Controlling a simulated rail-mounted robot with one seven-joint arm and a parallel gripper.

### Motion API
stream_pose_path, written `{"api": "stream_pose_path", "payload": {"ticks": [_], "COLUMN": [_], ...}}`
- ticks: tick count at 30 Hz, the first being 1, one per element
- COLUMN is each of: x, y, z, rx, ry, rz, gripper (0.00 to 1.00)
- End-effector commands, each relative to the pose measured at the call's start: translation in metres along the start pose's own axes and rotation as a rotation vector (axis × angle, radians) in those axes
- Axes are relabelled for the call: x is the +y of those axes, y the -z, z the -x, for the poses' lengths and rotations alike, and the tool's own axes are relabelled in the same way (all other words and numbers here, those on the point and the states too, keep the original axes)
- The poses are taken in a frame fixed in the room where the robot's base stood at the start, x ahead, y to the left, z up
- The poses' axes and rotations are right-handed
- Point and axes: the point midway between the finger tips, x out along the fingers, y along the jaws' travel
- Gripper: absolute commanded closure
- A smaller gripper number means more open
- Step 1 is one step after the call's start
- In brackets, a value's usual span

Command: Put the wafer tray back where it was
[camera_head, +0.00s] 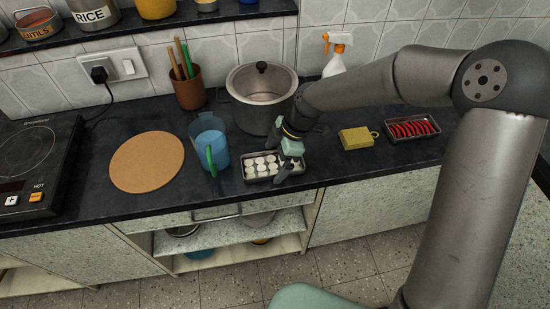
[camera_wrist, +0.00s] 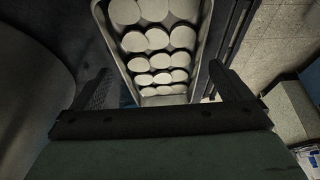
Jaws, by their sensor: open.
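The metal tray (camera_head: 258,181) holding rows of white round wafers is on the dark counter near its front edge, just right of the blue jug. It also shows in the wrist view (camera_wrist: 112,45), where it runs away from the gripper. My gripper (camera_head: 285,163) is low at the tray's right end, pointing down. In the wrist view my gripper (camera_wrist: 160,86) is open, with one finger on each side of the tray's near end. I cannot tell whether the fingers touch the tray.
A steel pot (camera_head: 262,97) stands close behind the tray, and a blue jug (camera_head: 209,143) stands to its left. A yellow block (camera_head: 356,138) and a tray of red slices (camera_head: 412,137) lie to the right. A cork mat (camera_head: 147,162) lies left; bare counter separates tray and yellow block.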

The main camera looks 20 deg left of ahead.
Motion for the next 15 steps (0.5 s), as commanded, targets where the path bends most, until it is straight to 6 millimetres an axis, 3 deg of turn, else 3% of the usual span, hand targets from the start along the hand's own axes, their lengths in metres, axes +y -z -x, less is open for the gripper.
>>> {"api": "stream_pose_path", "payload": {"ticks": [9, 15], "x": [0.001, 0.001], "y": [-0.001, -0.001], "z": [0.067, 0.1], "rx": [-0.002, -0.001], "ry": [-0.006, -0.003], "rz": [-0.003, -0.001], "gripper": [0.02, 0.02]}}
